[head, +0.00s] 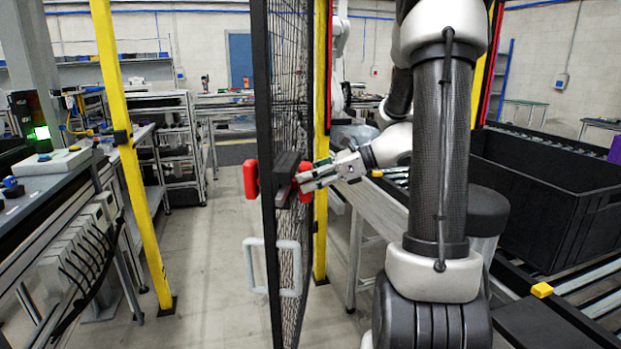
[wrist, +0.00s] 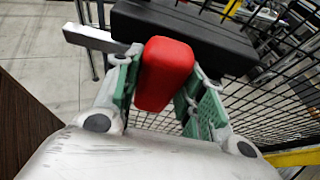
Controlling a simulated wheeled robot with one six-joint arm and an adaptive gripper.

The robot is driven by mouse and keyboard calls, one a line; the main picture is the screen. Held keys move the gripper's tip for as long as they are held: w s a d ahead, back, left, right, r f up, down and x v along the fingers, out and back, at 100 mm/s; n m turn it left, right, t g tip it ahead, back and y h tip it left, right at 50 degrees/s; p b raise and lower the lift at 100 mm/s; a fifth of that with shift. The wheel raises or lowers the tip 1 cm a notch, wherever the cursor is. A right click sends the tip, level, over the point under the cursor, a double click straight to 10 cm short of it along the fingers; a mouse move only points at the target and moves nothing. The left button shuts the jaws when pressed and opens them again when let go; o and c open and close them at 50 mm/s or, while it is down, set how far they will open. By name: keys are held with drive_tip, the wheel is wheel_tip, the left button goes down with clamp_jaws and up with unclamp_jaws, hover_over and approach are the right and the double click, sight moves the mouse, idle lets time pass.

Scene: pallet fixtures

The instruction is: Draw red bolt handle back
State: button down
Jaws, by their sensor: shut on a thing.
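The red bolt handle (wrist: 165,72) sits between the green-padded fingers of my gripper (wrist: 160,95) in the wrist view, and the gripper is shut on it. Behind it is the black bolt housing (wrist: 190,32), with a grey metal bar (wrist: 95,38) sticking out to its left. In the head view my gripper (head: 308,180) reaches from the right to the mesh gate (head: 292,110), and the fingers partly hide the red handle (head: 306,190). Another red handle (head: 251,179) shows on the gate's left side.
A light grey pull handle (head: 289,270) sits lower on the gate. A large black crate (head: 545,210) lies right on a conveyor. Floor left of the gate (head: 215,260) is clear.

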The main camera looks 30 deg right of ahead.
drive_tip(key=w+d, duration=0.1)
drive_tip(key=w, duration=0.1)
drive_tip(key=w+d, duration=0.1)
drive_tip(key=w, duration=0.1)
drive_tip(key=shift+d+r, duration=0.1)
drive_tip(key=shift+d, duration=0.3)
drive_tip(key=c, duration=0.9)
unclamp_jaws()
drive_tip(key=shift+w+d, duration=0.1)
drive_tip(key=shift+o, duration=0.2)
drive_tip(key=v, duration=1.2)
